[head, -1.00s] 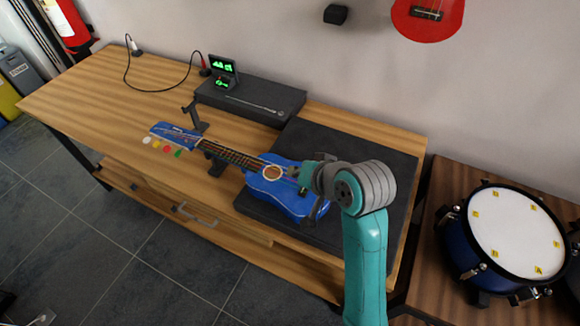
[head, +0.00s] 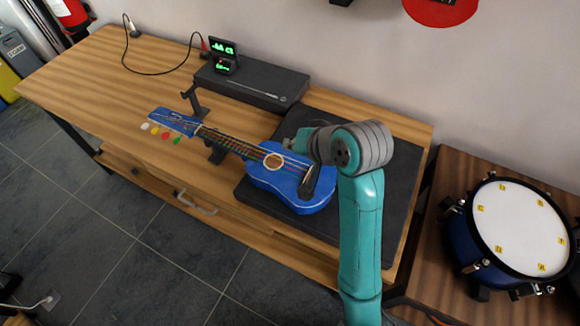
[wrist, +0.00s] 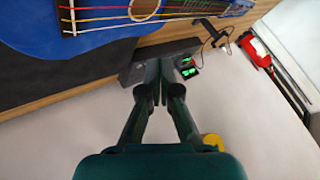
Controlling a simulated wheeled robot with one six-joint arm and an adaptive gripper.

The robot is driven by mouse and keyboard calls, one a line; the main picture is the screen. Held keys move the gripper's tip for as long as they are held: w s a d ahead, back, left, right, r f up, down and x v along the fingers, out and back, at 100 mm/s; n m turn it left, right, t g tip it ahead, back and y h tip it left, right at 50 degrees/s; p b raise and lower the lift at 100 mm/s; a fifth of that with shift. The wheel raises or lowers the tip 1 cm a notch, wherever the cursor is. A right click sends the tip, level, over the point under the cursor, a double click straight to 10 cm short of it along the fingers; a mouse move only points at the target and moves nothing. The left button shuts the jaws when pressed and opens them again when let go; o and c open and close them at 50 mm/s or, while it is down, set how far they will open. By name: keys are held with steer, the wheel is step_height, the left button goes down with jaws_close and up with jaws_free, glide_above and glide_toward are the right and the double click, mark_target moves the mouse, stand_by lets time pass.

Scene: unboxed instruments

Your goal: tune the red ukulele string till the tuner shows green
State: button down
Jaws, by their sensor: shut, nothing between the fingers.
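The blue ukulele (head: 258,178) lies face up, its neck towards the left and its body on a dark mat. White, yellow, red (head: 166,135) and green pegs line the front side of its headstock. Its coloured strings, a red string (wrist: 100,7) among them, show in the wrist view. The tuner (head: 223,47) stands on a dark box with lit green marks, too small to read. It also shows in the wrist view (wrist: 188,68). My gripper (wrist: 159,90) is shut and empty, beside the ukulele body, apart from strings and pegs. In the head view my arm partly hides it.
The dark box (head: 252,86) lies along the wall with a thin rod on top. A dark stand (head: 197,103) rises near the neck. A drum (head: 515,232) sits on the right table. The front left of the workbench (head: 100,90) is clear.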

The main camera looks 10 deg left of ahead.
mark_target(292, 170)
steer(key=shift+f, duration=3.2)
steer(key=shift+f, duration=0.1)
steer(key=shift+f, duration=0.3)
steer(key=shift+f, duration=0.3)
steer(key=shift+r, duration=0.75)
steer(key=shift+r, duration=2.5)
